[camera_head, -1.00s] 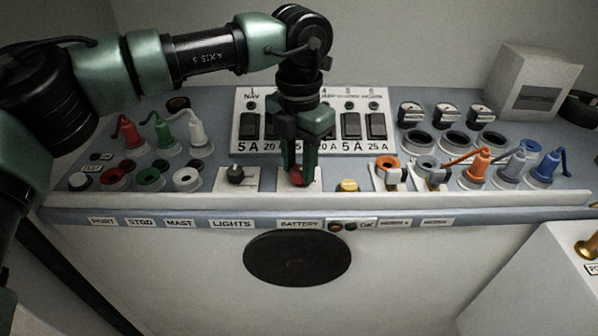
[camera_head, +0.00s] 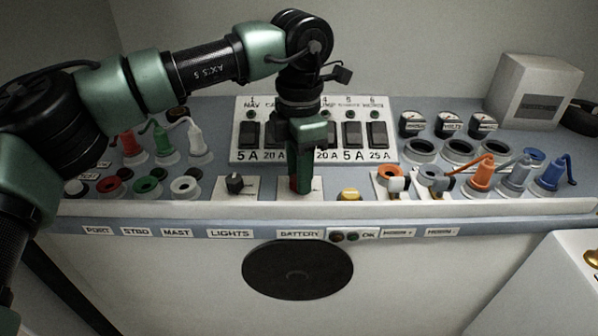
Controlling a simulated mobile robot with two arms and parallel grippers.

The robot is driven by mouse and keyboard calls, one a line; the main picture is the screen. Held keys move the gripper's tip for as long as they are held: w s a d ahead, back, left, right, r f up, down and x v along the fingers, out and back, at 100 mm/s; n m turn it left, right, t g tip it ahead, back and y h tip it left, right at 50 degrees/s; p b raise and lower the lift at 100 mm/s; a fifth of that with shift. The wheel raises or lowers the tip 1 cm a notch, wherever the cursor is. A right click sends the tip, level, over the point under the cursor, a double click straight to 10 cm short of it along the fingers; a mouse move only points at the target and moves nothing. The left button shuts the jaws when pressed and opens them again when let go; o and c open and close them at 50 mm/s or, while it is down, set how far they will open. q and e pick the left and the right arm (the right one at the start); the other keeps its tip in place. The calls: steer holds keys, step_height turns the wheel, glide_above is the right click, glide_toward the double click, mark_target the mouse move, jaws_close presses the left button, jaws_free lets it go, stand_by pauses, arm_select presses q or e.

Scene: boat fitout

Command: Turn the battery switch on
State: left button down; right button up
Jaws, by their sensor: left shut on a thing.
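The battery switch (camera_head: 293,184) is a red knob on a white plate (camera_head: 278,189) above the BATTERY label (camera_head: 299,233). My left gripper (camera_head: 303,184) points straight down over it and is shut on the knob. Its fingers hide most of the knob, and only a red sliver shows at their left side. I cannot read the switch position. My right gripper is not in view.
A black rotary knob (camera_head: 235,183) sits left of the switch, and a yellow button (camera_head: 349,194) sits close on the right. The breaker panel (camera_head: 245,102) stands behind. Coloured plugs and sockets fill both sides of the console, with an orange plug (camera_head: 482,175) at right.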

arm_select(q)
steer(key=c, duration=1)
jaws_free()
steer(key=shift+d+f, duration=0.1)
steer(key=shift+c, duration=0.2)
step_height(320, 180, up, 8)
steer(key=shift+f+b, duration=0.1)
steer(key=shift+b, duration=0.65)
